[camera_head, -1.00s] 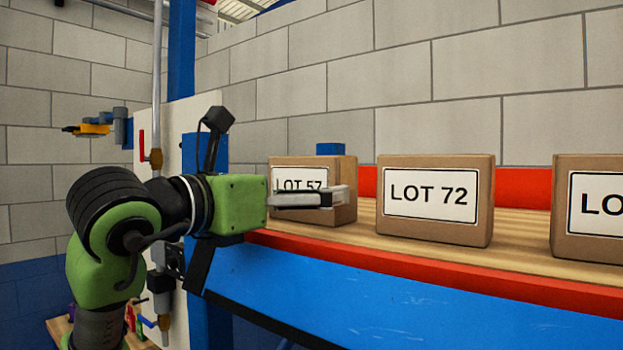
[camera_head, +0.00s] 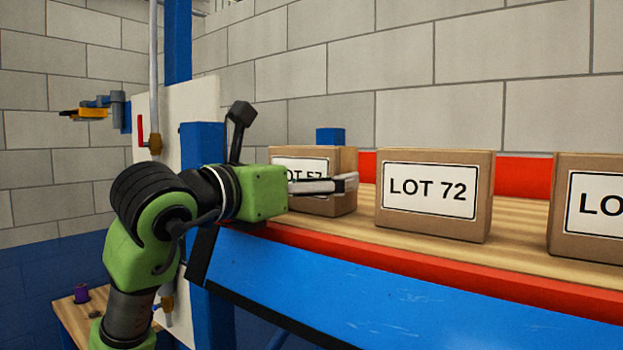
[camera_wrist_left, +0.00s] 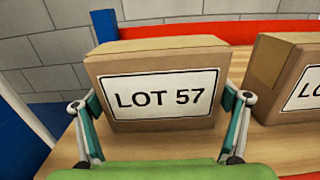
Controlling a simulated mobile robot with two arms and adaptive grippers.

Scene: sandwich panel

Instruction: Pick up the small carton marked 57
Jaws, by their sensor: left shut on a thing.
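The small brown carton marked LOT 57 (camera_head: 335,158) stands upright on the wooden shelf (camera_head: 400,245), at the left end of a row. In the left wrist view the carton (camera_wrist_left: 160,60) fills the middle, its white label facing me. My left gripper (camera_head: 335,184) is at the carton, one finger on each side, shut on it. In the head view the gripper covers part of the label. The carton seems to rest on the shelf; I see no gap under it. My right gripper is not in view.
Another carton (camera_head: 585,210) is cut off at the right edge. A red edge and blue panel (camera_head: 400,300) front the shelf. A blue post (camera_head: 203,150) stands left, with a block wall behind.

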